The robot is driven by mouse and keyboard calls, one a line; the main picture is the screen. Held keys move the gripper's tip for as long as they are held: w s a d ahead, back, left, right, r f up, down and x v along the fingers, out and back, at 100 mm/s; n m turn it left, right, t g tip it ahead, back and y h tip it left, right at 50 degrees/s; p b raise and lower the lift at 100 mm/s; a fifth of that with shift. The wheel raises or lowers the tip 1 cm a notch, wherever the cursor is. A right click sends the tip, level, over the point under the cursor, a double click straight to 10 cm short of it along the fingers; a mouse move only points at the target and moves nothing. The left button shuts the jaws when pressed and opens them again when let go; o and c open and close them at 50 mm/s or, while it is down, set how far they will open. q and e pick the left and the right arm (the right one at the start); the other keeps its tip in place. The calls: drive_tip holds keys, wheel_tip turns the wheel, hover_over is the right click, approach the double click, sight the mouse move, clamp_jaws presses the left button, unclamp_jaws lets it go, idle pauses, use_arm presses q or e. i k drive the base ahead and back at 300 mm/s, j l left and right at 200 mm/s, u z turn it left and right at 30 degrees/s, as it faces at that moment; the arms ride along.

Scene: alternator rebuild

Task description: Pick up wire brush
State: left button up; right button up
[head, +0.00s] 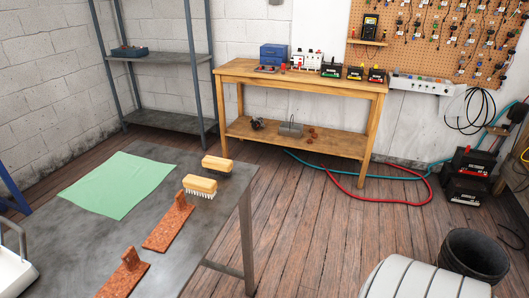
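Two brushes with yellow blocks lie near the far right edge of the grey table (150,168). The nearer brush (200,185) shows pale bristles pointing down. The farther brush (217,163) has a dark underside, and its bristles are hard to make out. I cannot tell for sure which one is the wire brush. Two orange-brown flat pieces with upright grips, a farther one (163,236) and a nearer one (121,283), lie in front of the brushes. Neither of my grippers is in view.
A green cloth (118,185) lies left of the brushes, and part of a white container (14,274) shows at lower left. A wooden bench (300,80) stands behind. A black bucket (474,255) and red hose (385,199) are on the floor.

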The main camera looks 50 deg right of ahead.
sight(214, 164)
drive_tip(key=z, duration=1.15)
drive_tip(key=i+l+u, duration=0.1)
drive_tip(key=l, duration=0.15)
drive_tip(key=i+l, duration=0.1)
drive_tip(key=l, duration=0.2)
drive_tip(key=u, duration=0.05)
